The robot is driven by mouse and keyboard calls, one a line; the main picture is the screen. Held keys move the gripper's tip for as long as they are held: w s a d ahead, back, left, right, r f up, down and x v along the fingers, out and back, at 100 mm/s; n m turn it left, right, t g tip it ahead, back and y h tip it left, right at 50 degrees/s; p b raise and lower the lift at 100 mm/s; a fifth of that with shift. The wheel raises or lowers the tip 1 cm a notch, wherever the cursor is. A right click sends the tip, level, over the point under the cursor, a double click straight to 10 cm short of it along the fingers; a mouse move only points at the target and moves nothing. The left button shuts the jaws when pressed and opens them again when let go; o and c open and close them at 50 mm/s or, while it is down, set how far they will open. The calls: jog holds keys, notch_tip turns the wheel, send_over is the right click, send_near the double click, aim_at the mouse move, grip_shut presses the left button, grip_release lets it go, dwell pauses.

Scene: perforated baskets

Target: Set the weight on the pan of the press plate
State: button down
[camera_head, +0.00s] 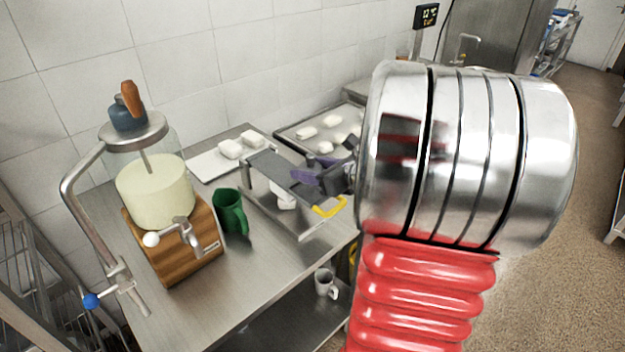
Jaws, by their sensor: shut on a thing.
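A dark blue weight (128,117) with an orange handle stands upright on a round steel disc (135,133), which looks like the pan of the press plate. A thin rod runs down from the disc to a pale block in a clear jar. My gripper (321,178) is well to the right of the weight, over a grey steel frame. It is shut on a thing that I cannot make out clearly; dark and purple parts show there. My own arm covers the gripper's near side.
The jar stands on a wooden base (180,252). A curved steel pipe (76,212) rises at its left. A green mug (229,212) sits between jar and frame (299,222). White blocks lie on a board (205,167) and tray (293,142) behind. The counter's front is clear.

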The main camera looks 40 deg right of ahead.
jog(key=shift+f, duration=1.75)
jog(key=shift+f, duration=0.1)
jog(key=c, duration=0.8)
grip_release()
jog(key=shift+f, duration=0.1)
jog(key=shift+c, duration=0.2)
jog(key=shift+s+r, duration=0.2)
jog(key=v, duration=1.1)
jog(key=shift+s, duration=0.3)
jog(key=shift+w+a+r, duration=0.1)
jog(key=shift+r, duration=0.05)
